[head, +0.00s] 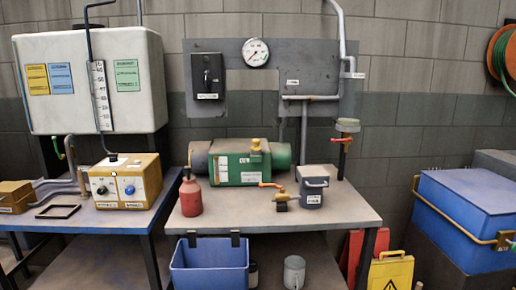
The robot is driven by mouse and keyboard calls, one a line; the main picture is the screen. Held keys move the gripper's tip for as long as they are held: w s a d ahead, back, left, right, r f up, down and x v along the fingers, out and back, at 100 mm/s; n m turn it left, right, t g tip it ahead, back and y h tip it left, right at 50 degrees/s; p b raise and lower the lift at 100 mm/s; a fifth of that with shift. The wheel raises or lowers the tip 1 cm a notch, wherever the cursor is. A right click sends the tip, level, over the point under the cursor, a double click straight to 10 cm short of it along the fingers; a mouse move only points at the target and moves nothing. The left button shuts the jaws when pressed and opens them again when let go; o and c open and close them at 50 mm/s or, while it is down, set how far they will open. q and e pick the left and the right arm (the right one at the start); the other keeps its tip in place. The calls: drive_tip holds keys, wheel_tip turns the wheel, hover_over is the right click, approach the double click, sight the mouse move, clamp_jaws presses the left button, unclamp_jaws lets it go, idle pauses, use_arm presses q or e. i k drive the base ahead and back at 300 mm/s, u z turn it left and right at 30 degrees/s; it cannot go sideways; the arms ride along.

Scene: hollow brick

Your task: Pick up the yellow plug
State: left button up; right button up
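A small yellow plug-like piece (256,146) sits upright on top of the green machine (234,169), towards its right side, on the middle table. It looks like the yellow plug, but it is small and its details are hard to make out. Neither of my grippers shows in the head view, and nothing is seen touching the yellow piece.
A red bottle (190,196) stands left of the green machine. A brass valve with an orange handle (282,196) and a grey box (312,187) stand at the right. The table's front strip (260,219) is clear. A blue bin (209,268) hangs below the front edge.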

sight(256, 141)
drive_tip(key=z, duration=0.45)
drive_tip(key=k, duration=0.55)
drive_tip(key=z, duration=0.55)
drive_tip(key=i, duration=1.4)
drive_tip(key=u, duration=1.55)
drive_tip(key=i, duration=0.55)
drive_tip(key=u, duration=0.5)
